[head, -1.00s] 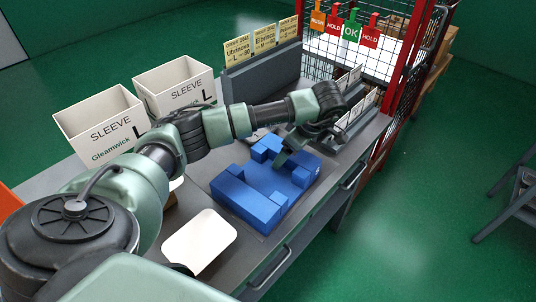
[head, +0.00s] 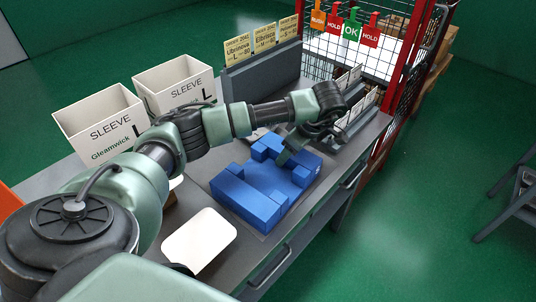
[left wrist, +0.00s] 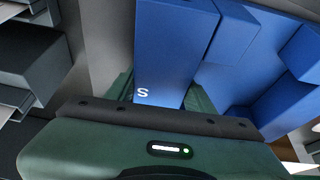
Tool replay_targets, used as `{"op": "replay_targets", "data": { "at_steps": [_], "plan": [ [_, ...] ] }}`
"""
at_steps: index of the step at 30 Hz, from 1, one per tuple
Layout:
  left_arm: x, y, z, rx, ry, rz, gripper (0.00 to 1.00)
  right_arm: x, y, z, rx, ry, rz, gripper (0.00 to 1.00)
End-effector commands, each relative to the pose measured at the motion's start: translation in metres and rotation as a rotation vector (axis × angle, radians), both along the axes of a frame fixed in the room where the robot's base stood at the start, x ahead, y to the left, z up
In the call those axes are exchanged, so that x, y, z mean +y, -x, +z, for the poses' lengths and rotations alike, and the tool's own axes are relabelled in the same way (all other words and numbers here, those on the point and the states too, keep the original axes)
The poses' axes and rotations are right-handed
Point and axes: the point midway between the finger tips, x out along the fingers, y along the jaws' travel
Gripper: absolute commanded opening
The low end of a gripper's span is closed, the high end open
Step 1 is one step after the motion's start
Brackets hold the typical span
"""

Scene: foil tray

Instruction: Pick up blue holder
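The blue holder (head: 247,203) is a blocky tray with raised walls and corner blocks. It sits on the grey workbench in the head view. My left gripper (head: 284,158) reaches down at the holder's far right side. In the left wrist view, the gripper's green fingers (left wrist: 160,98) lie close along both sides of a blue wall marked S, part of the blue holder (left wrist: 172,45). They look shut on this wall; the fingertips are hidden behind it. My right gripper is not in view.
Two white sleeve boxes (head: 100,125) stand at the back left. A white card-like panel (head: 199,240) lies in front of the holder. A grey rack with yellow order cards (head: 263,42) stands behind. A red-framed wire cage (head: 398,80) is at the right, beside small label holders.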

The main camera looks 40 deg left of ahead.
Motion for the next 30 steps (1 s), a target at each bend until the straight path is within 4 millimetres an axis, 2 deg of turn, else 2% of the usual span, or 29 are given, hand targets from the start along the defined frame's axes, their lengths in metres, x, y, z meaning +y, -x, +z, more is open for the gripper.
{"op": "replay_targets", "data": {
  "at_steps": [1, 3, 4, 14, 19, 23, 26, 28, 30],
  "plan": [
    [0.000, 0.000, 0.000, 0.002, 0.000, 0.001, 0.23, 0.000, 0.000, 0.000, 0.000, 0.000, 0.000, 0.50],
    [0.000, 0.000, 0.000, 0.002, 0.000, 0.001, 0.04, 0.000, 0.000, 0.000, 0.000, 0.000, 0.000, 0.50],
    [0.000, 0.000, 0.000, 0.002, 0.000, 0.001, 0.00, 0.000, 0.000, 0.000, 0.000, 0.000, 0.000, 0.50],
    [0.000, 0.000, 0.002, 0.002, 0.000, 0.001, 0.00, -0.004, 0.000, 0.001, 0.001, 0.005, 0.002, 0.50],
    [0.000, 0.000, 0.011, 0.000, 0.000, 0.000, 0.00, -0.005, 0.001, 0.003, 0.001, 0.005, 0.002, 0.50],
    [0.000, -0.001, 0.029, -0.002, 0.000, 0.000, 0.00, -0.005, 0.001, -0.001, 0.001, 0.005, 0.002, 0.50],
    [0.000, -0.001, 0.051, -0.005, 0.000, 0.000, 0.00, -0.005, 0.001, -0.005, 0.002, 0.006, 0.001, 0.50],
    [0.001, -0.001, 0.072, -0.007, -0.001, 0.000, 0.00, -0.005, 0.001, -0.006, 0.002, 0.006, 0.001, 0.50],
    [0.001, -0.002, 0.098, -0.009, -0.004, 0.000, 0.00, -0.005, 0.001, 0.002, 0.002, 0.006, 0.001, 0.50]
  ]
}}
